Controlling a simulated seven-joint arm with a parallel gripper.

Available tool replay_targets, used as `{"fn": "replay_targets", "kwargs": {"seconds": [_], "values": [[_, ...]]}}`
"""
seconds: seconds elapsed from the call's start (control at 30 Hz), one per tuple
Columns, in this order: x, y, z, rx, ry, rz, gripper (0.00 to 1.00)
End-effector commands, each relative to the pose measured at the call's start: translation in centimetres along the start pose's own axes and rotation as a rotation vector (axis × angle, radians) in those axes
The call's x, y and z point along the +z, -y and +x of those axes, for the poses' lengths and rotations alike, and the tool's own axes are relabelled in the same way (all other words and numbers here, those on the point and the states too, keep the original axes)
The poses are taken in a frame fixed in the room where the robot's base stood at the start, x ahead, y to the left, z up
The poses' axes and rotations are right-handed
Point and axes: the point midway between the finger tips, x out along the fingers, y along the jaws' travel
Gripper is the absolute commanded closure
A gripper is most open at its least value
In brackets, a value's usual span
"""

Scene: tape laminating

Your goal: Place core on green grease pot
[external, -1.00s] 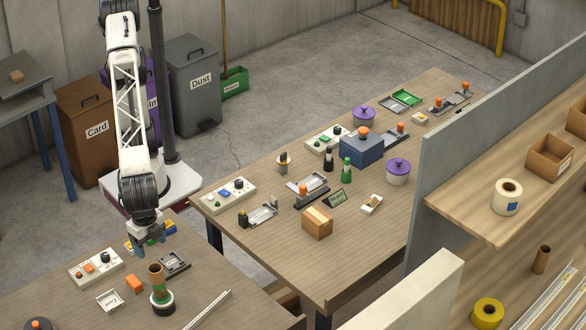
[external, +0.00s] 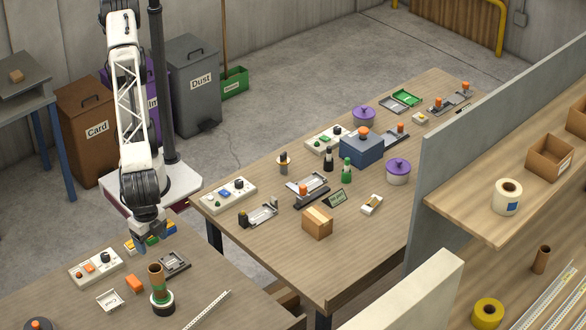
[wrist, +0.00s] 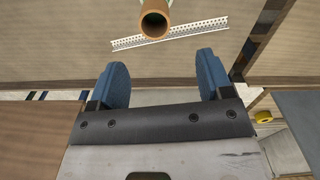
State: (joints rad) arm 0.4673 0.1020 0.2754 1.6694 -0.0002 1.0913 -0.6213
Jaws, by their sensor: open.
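A brown cardboard core (external: 155,268) stands upright at the green grease pot (external: 162,307) on the near left table. Green shows around its lower part, above a dark and white ring at the base; I cannot tell how far it sits over the pot. In the wrist view the round open end of the core (wrist: 154,24) shows beyond the fingertips. My gripper (external: 146,243) is behind and above the core in the external view, apart from it. In the wrist view my gripper (wrist: 162,64) has its blue fingers wide apart with nothing between them.
A white perforated strip (external: 208,309) lies to the right. Another brown core (external: 541,259) stands on the right bench.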

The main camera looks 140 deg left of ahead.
Motion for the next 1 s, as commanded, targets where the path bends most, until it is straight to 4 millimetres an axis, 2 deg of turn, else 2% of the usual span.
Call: {"fn": "replay_targets", "kwargs": {"seconds": [0.17, 0.37, 0.7, 1.0], "values": [[1.0, 3.1, -1.4, 0.008, -0.011, 0.006, 0.27], [3.3, 8.7, -3.2, 0.020, -0.031, 0.022, 0.27], [9.1, 18.7, -5.6, 0.037, -0.074, 0.058, 0.27], [15.3, 26.3, -6.1, 0.044, -0.115, 0.087, 0.27]]}}
